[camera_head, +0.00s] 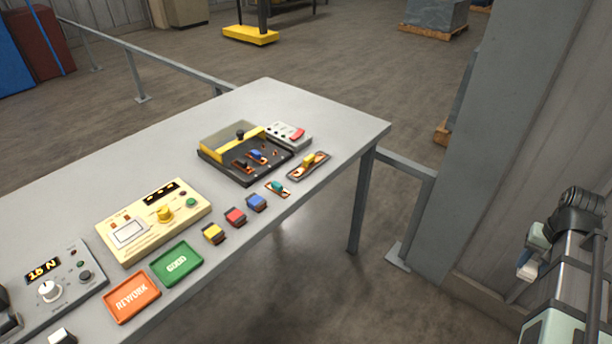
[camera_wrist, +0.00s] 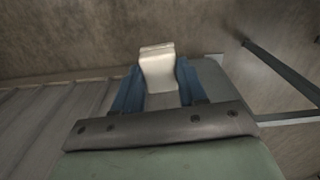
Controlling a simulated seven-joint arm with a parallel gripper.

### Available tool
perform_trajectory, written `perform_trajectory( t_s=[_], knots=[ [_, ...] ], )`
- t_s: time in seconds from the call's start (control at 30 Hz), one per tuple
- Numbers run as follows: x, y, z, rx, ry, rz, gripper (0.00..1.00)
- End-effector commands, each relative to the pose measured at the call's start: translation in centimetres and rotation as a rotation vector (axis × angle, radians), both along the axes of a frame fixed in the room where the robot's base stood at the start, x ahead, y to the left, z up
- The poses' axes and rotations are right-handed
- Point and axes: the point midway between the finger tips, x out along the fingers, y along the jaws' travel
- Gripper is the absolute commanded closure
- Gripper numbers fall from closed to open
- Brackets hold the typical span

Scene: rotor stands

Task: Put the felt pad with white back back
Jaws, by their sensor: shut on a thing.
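In the wrist view my gripper (camera_wrist: 158,75) has its two blue fingers shut on a white-backed piece (camera_wrist: 156,66), which looks like the felt pad with white back. Its felt side cannot be made out. In the head view my gripper (camera_head: 527,262) is at the far right, off the table and well away from it, with the white piece small between the fingers. On the table stand similar small blocks with blue (camera_head: 256,201), red (camera_head: 235,216) and yellow (camera_head: 213,232) tops, in a row along the front edge.
The grey table (camera_head: 330,125) also holds a black fixture with a yellow bar (camera_head: 240,165), copper-coloured plates (camera_head: 308,166), a cream meter (camera_head: 150,222), a grey control box (camera_head: 50,290), and green (camera_head: 177,263) and orange (camera_head: 132,298) trays. A grey post (camera_head: 500,130) stands right of the table.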

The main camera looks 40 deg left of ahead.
Motion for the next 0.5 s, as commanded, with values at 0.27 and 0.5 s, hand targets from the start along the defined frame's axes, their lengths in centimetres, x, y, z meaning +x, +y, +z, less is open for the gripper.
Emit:
perform_trajectory(
  t_s=[0.27,0.5],
  knots=[
    [-1.2,8.5,0.3,0.000,0.000,0.140,0.97],
    [-2.7,15.6,0.7,0.000,0.000,0.256,0.97]
  ],
)
